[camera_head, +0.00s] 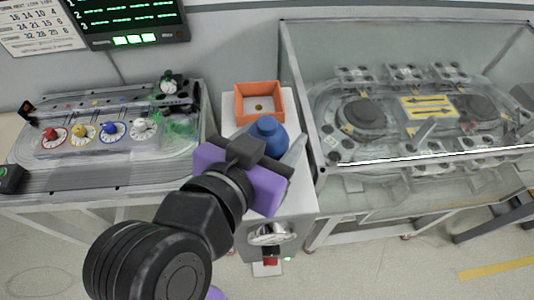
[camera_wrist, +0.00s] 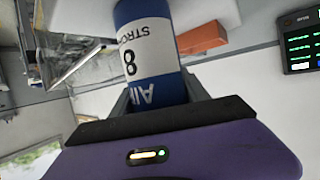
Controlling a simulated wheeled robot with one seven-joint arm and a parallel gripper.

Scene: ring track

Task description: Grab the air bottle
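The air bottle (camera_head: 267,129) is blue with a rounded top and stands at the white stand, partly hidden by my gripper. In the wrist view the bottle (camera_wrist: 150,48) is blue with a white label band, dark lettering and an "8". My gripper (camera_wrist: 158,88) reaches to the bottle, with one finger on each side of it. The gripper (camera_head: 272,147) also shows in the head view, with its purple body in front of the bottle. Both fingers lie close along the bottle's sides; whether they press on it I cannot tell.
An orange open box (camera_head: 259,103) sits on the white stand (camera_head: 304,200) behind the bottle. A glass-walled ring track (camera_head: 420,110) stands close on the right. A table with coloured dials (camera_head: 100,150) is on the left. A dark screen (camera_head: 125,20) hangs on the wall.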

